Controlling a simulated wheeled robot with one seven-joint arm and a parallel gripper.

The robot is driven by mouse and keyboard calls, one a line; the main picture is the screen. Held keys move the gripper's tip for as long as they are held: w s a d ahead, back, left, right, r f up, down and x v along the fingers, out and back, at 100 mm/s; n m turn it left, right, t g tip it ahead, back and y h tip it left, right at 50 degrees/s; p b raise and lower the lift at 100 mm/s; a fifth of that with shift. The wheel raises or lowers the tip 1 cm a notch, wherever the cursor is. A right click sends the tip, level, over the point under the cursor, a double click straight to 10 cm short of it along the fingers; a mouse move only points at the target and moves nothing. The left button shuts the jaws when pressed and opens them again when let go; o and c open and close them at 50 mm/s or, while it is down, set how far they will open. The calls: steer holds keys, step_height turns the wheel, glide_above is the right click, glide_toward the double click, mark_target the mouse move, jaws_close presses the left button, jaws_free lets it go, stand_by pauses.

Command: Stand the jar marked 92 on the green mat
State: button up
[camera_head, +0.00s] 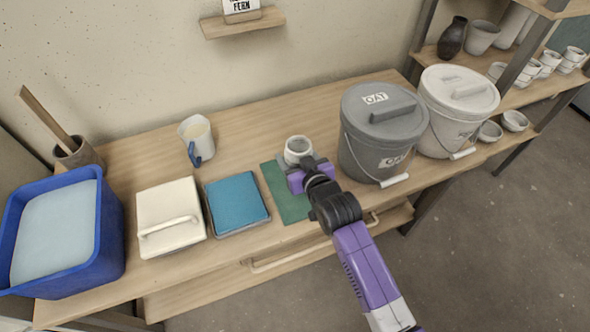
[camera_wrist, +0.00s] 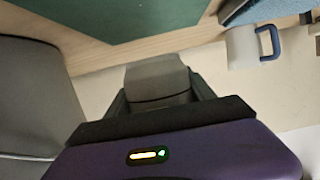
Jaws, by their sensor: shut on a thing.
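A small pale jar (camera_head: 298,147) with an open top is upright between the fingers of my gripper (camera_head: 297,162). No number can be read on it. In the wrist view, a grey-beige surface of the jar (camera_wrist: 157,78) shows between the fingers (camera_wrist: 160,98). The green mat (camera_head: 285,200) lies flat on the bench, and it also fills the top of the wrist view (camera_wrist: 110,15). In the head view the jar appears over the mat's back end. I cannot tell whether it touches the mat.
A grey lidded bucket marked OAT (camera_head: 365,140) stands close right of the mat, with a white bucket (camera_head: 455,120) beyond. Left are a blue tile-like pad (camera_head: 238,203), a white lidded box (camera_head: 170,208), a blue-handled jug (camera_head: 198,135) and a blue tub (camera_head: 110,235).

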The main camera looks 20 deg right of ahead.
steer(key=shift+f+b, duration=0.4)
steer(key=shift+f, duration=2.35)
steer(key=shift+f, duration=0.2)
steer(key=o, duration=1.7)
steer(key=shift+r, duration=0.1)
steer(key=shift+r, duration=0.15)
steer(key=p+v, duration=0.1)
steer(key=v, duration=1.1)
